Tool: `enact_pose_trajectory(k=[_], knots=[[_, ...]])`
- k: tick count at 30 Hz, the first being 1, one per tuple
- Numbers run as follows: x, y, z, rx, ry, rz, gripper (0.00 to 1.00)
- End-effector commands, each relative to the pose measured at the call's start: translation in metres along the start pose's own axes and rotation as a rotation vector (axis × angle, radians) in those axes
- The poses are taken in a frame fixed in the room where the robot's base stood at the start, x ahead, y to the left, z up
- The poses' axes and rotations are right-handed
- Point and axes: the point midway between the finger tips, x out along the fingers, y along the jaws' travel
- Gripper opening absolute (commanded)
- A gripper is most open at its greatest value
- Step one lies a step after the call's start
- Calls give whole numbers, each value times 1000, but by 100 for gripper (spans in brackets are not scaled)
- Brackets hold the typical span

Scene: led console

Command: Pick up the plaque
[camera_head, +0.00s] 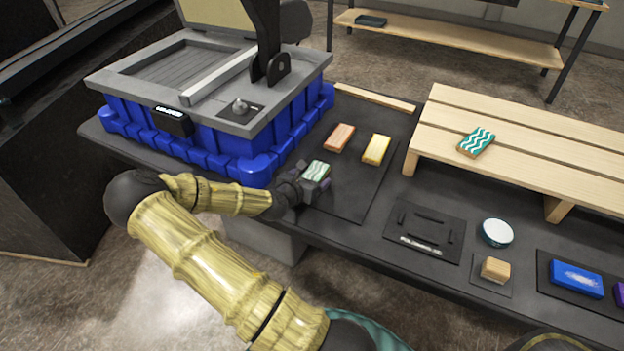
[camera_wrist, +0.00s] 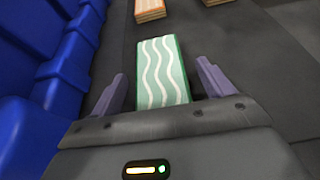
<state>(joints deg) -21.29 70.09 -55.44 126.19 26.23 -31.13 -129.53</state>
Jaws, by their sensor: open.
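A pale green plaque with white wavy lines (camera_head: 317,170) lies on the dark mat beside the blue case. It also shows in the wrist view (camera_wrist: 162,70), its near part between my two fingers, with a gap on either side. My gripper (camera_head: 308,184) is open at the near end of this plaque; in the wrist view the gripper (camera_wrist: 161,70) holds nothing. Whether the fingers are down at the plaque's height I cannot tell. A second, teal plaque with white wavy lines (camera_head: 476,142) lies on the wooden bench at the right.
The blue case (camera_head: 215,140) with grey top stands close left of my gripper. An orange block (camera_head: 339,138) and a yellow block (camera_head: 376,149) lie beyond the plaque. The wooden bench (camera_head: 520,135), a round white-topped item (camera_head: 497,232) and a blue block (camera_head: 576,278) are rightward.

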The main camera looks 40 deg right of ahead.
Motion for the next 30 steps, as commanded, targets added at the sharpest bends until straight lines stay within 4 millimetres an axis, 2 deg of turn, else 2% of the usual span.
enact_pose_trajectory(k=[14,22,30], knots=[[0,0,0,-1,1,0,80],[-1,0,0,-1,1,0,30],[-1,0,2,0,0,1,30]])
